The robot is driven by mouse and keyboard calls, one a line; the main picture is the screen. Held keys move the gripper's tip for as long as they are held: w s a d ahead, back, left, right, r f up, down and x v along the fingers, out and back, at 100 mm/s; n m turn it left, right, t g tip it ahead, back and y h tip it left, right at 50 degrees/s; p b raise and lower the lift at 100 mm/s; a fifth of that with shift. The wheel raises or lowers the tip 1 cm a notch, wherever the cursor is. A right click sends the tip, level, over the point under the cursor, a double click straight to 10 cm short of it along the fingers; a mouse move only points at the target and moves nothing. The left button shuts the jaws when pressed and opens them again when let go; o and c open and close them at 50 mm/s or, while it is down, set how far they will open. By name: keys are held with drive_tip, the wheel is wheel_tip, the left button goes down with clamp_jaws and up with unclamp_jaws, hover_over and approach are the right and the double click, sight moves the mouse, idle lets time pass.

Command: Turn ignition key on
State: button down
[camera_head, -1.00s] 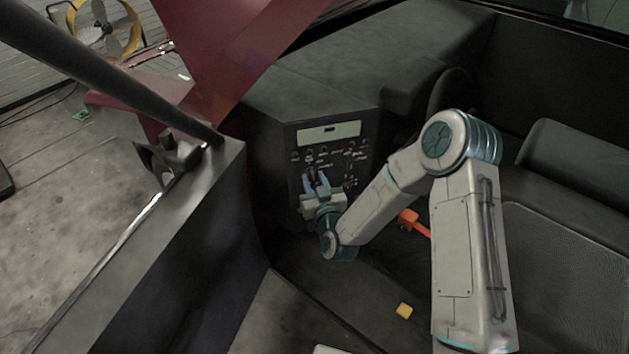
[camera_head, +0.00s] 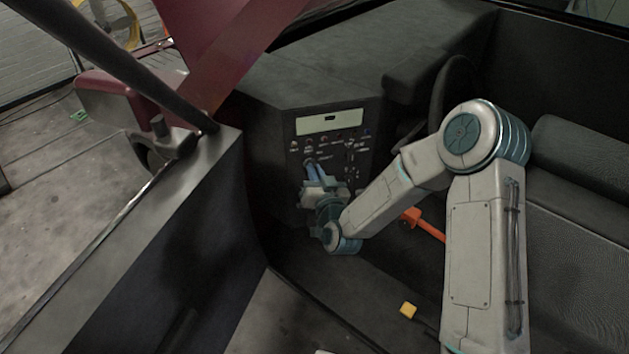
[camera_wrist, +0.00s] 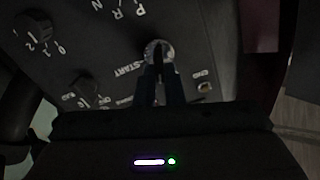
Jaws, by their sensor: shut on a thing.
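The ignition key (camera_wrist: 158,56) sits in a round silver-rimmed switch on the dark dash panel, next to the upside-down START label in the wrist view. My gripper (camera_wrist: 160,78) is shut on the key, one dark finger on each side of it. In the head view my gripper (camera_head: 313,166) is at the lower left part of the panel (camera_head: 333,124), and its fingers hide the key there. I cannot clearly tell the key's angle.
Two dark knobs (camera_wrist: 33,30) (camera_wrist: 84,88) with number marks and a small socket (camera_wrist: 204,88) are on the panel near my fingers. An orange lever (camera_head: 428,226) and a yellow-topped lever (camera_head: 408,310) are close to my arm. The door frame (camera_head: 210,190) stands at the left.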

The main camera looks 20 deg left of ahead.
drive_tip(key=m+b, duration=0.4)
drive_tip(key=b, duration=0.1)
drive_tip(key=shift+d+f+m, duration=0.15)
drive_tip(key=shift+f+m, duration=0.1)
drive_tip(key=shift+m, duration=0.15)
idle(0.3)
drive_tip(key=c, duration=1.5)
unclamp_jaws()
drive_tip(key=shift+r+m, duration=0.1)
drive_tip(key=shift+m, duration=0.2)
